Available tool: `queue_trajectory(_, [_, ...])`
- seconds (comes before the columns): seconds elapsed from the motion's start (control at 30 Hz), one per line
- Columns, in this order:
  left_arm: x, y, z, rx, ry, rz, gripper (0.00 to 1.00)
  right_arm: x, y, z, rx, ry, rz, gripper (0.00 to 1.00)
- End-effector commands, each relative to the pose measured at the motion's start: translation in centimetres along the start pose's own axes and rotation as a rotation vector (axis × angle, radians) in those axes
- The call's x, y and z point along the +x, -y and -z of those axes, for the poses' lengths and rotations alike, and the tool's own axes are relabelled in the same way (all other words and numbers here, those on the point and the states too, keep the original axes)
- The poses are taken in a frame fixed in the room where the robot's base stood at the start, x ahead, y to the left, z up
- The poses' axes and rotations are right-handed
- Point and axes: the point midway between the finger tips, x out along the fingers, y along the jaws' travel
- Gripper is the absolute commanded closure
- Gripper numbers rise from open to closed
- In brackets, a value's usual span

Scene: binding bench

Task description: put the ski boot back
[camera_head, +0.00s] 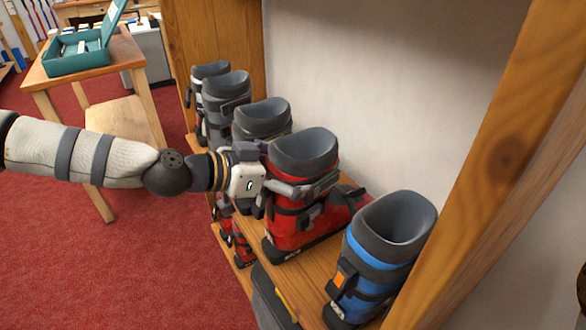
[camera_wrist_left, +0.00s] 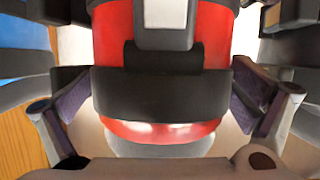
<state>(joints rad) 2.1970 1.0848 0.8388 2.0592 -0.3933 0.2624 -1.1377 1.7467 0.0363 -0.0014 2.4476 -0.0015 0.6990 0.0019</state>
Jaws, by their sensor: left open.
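A red ski boot (camera_head: 303,217) with a dark grey cuff stands upright on the wooden shelf (camera_head: 292,262), between a blue boot and the grey-cuffed boots. My left gripper (camera_head: 288,192) reaches it from the left at buckle height. In the left wrist view, the red boot (camera_wrist_left: 160,55) and its dark strap fill the middle. The open fingers of the left gripper (camera_wrist_left: 160,98) are on either side of it, with visible gaps. The fingers are partly hidden in the head view. My right gripper is not in view.
A blue boot (camera_head: 372,262) stands close on the near side of the red one. A grey-cuffed boot (camera_head: 262,120) stands close on the far side, with more beyond. A wooden post (camera_head: 490,165) bounds the right. A table (camera_head: 88,68) holds a green box (camera_head: 82,52).

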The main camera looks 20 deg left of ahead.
Motion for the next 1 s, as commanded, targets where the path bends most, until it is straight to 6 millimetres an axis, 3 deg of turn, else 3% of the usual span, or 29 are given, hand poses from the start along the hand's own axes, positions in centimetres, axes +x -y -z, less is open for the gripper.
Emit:
queue_trajectory(0.17, [-2.8,0.1,0.7,0.003,-0.009,0.005,0.00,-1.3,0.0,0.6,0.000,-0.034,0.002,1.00])
queue_trajectory(0.5, [-10.6,0.1,1.3,0.011,-0.019,0.008,0.00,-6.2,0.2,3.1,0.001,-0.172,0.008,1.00])
queue_trajectory(0.63, [-11.8,0.0,0.9,0.007,-0.014,0.005,0.00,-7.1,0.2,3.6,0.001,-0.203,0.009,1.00])
queue_trajectory(0.8, [-11.9,-0.1,0.0,-0.002,0.001,-0.002,0.00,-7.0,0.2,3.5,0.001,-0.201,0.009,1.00])
queue_trajectory(0.9, [-10.7,-2.3,-2.1,-0.067,0.072,-0.043,0.00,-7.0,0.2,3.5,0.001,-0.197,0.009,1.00])
queue_trajectory(0.97, [-9.6,-5.2,-5.2,-0.161,0.176,-0.084,0.00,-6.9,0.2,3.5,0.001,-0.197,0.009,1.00])
queue_trajectory(1.0, [-9.1,-7.7,-8.0,-0.241,0.271,-0.108,0.00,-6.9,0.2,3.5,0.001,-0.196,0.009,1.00])
